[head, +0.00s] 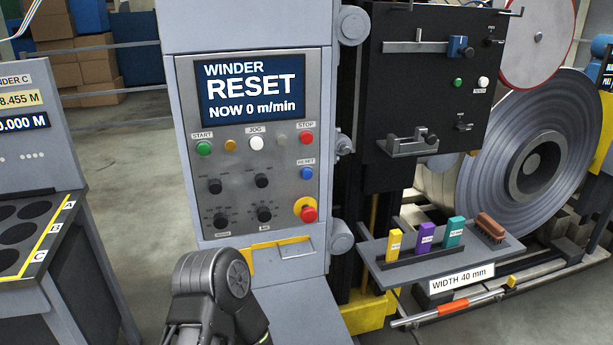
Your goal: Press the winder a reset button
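The winder panel (256,205) stands upright in the middle of the head view. Its screen (250,90) reads "WINDER RESET NOW 0 m/min". The blue reset button (306,173) is at the panel's right side, under a small blue label that seems to read RESET. It lies below the red stop button (307,138) and above the red emergency knob (309,213) on its yellow ring. A dark link of one of my arms shows at the bottom, in front of the cabinet and below the panel. Neither gripper's fingers are in view.
A green start button (204,148) and a white jog button (256,143) share the panel's row. A tray (399,275) with coloured blocks and a brush juts out at right, before a large steel coil (535,165). A counter (52,260) stands at left.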

